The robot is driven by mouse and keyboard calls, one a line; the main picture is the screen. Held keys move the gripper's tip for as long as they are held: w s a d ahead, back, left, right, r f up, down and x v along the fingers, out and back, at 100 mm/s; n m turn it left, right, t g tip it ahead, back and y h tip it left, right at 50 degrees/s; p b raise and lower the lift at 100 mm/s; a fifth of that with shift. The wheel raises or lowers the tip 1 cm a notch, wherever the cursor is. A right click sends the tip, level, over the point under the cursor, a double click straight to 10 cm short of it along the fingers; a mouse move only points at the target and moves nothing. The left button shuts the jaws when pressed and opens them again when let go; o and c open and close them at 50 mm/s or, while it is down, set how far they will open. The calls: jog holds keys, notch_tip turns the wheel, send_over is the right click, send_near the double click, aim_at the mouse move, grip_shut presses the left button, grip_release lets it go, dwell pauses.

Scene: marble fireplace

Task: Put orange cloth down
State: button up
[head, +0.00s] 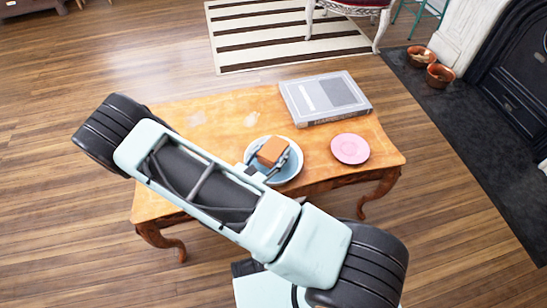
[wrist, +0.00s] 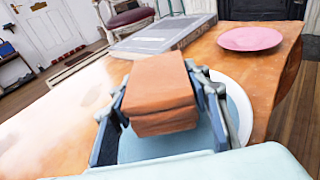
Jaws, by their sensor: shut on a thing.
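The orange cloth (head: 272,150) is a small folded block. In the wrist view the orange cloth (wrist: 160,92) sits between the two fingers of my gripper (wrist: 165,112), which is shut on it. In the head view my gripper (head: 270,158) is over a pale blue and white plate (head: 293,169) on the wooden table. The plate's rim (wrist: 240,110) shows behind the right finger in the wrist view. The cloth hides the plate's middle, so I cannot tell whether the cloth touches it.
A large grey book (head: 345,98) lies behind the plate on the wooden table (head: 240,105). A pink plate (head: 350,149) is to the right. The table's left part is bare. A chair (head: 357,8), a striped rug (head: 270,45) and two brown bowls (head: 439,76) stand beyond.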

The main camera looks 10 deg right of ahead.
jog(key=shift+f, duration=1.2)
jog(key=shift+b, duration=0.3)
jog(key=shift+f, duration=0.2)
jog(key=o, duration=1.1)
jog(key=shift+r, duration=0.15)
jog(key=shift+s+a+r, duration=0.15)
jog(key=shift+s+a, duration=0.05)
jog(key=shift+a, duration=0.05)
jog(key=p+v, duration=0.2)
jog(key=v, duration=0.9)
jog(key=shift+s+a, duration=0.15)
jog(key=shift+s, duration=0.1)
